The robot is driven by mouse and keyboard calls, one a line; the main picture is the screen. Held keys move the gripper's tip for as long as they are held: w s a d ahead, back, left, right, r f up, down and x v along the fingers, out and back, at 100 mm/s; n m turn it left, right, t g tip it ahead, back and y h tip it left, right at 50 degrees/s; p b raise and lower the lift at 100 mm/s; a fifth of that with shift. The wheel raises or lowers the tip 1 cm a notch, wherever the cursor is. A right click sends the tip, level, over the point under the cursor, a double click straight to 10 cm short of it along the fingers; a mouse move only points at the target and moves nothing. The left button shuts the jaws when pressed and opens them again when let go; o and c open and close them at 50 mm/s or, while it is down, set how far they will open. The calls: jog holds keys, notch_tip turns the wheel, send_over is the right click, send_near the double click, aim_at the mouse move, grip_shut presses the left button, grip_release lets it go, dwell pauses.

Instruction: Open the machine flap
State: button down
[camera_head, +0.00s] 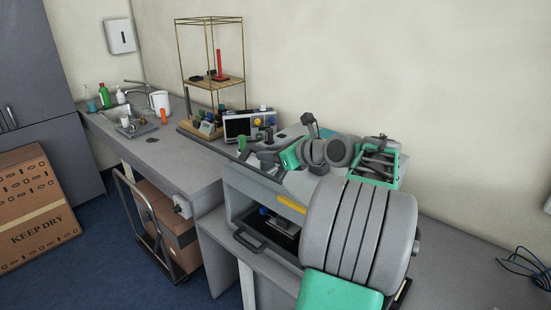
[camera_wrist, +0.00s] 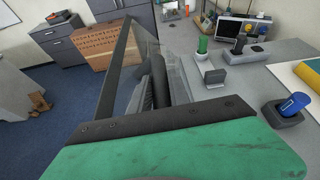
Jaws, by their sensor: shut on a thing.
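The grey machine (camera_head: 292,203) stands on the counter, with a yellow strip across its front. Its front is open on a dark space where a small blue and white thing shows. A black loop handle (camera_head: 250,242) sticks out low at the front left. My gripper (camera_head: 262,158) is above the machine's top edge, pointing left. In the wrist view my gripper (camera_wrist: 157,82) has its fingers close together on something thin and grey, apparently the flap's edge. The contact is hard to make out. The handle is clear of my fingers.
A wire rack (camera_head: 211,60) and a sink are farther back. A trolley with boxes (camera_head: 170,228) is below the counter.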

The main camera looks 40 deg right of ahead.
jog(key=shift+s+d+f, duration=0.1)
jog(key=shift+d+f, duration=0.2)
jog(key=shift+f, duration=0.35)
jog(key=c, duration=1.6)
grip_release()
jog(key=shift+c, duration=0.2)
jog(key=shift+o, duration=0.7)
jog(key=shift+d, duration=0.25)
jog(key=shift+o, duration=0.7)
jog(key=shift+d, duration=0.1)
jog(key=shift+o, duration=0.6)
jog(key=shift+r, duration=0.2)
jog(key=shift+a+r, duration=0.1)
jog(key=shift+a, duration=0.15)
jog(key=shift+s+d+r, duration=0.2)
jog(key=shift+s, duration=0.15)
jog(key=b+v, duration=0.1)
jog(key=v, duration=0.5)
jog(key=shift+s+r, duration=0.15)
jog(key=shift+s, duration=0.25)
